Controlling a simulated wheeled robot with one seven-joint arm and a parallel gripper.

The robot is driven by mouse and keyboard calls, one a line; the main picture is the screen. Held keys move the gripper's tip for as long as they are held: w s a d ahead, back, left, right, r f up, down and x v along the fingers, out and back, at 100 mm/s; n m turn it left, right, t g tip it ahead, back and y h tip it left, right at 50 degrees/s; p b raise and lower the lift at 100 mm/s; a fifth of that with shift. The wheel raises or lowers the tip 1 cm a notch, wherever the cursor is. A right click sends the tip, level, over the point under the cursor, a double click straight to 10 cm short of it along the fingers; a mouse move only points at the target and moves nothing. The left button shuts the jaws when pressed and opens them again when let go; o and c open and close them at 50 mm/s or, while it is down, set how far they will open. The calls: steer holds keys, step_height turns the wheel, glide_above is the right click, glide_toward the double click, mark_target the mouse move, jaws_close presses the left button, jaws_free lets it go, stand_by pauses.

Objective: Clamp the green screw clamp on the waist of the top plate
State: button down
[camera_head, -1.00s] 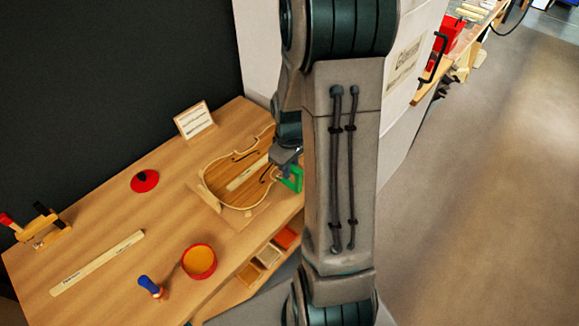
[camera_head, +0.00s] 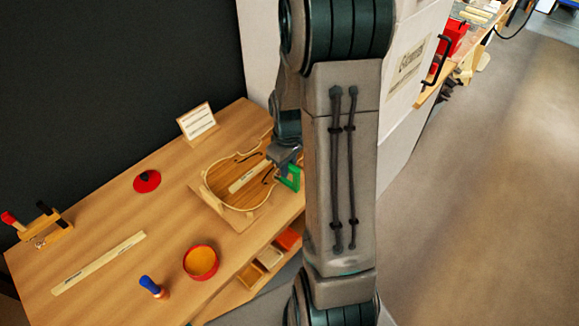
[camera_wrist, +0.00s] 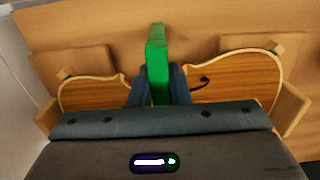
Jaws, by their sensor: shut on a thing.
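The violin top plate (camera_head: 230,190) lies in its wooden holder on the bench, and its lower part shows uncovered in the head view. The wrist view shows the plate (camera_wrist: 238,78) on both sides of my gripper. My gripper (camera_wrist: 160,88) is shut on the green screw clamp (camera_wrist: 157,55), which stands out between the fingers. In the head view my gripper (camera_head: 284,158) holds the clamp (camera_head: 291,179) at the plate's right edge, near its waist. Whether the clamp touches the plate or is around its edge I cannot tell. My arm hides part of the plate.
A red round lid (camera_head: 147,181), a red-rimmed bowl (camera_head: 201,262), a blue-handled tool (camera_head: 152,287), a wooden ruler (camera_head: 98,262) and a wooden tool rack (camera_head: 45,229) are on the bench. A card (camera_head: 197,122) stands at the back. Small bins (camera_head: 270,256) sit below the front edge.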

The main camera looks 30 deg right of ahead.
steer(key=shift+w+a, duration=0.25)
steer(key=shift+w, duration=0.4)
steer(key=shift+w+a, duration=0.2)
steer(key=shift+w, duration=0.4)
steer(key=shift+w+a, duration=0.25)
steer(key=shift+w, duration=0.4)
steer(key=c, duration=1.3)
jaws_free()
steer(key=shift+r, duration=0.1)
step_height(320, 180, up, 14)
steer(key=shift+f, duration=0.15)
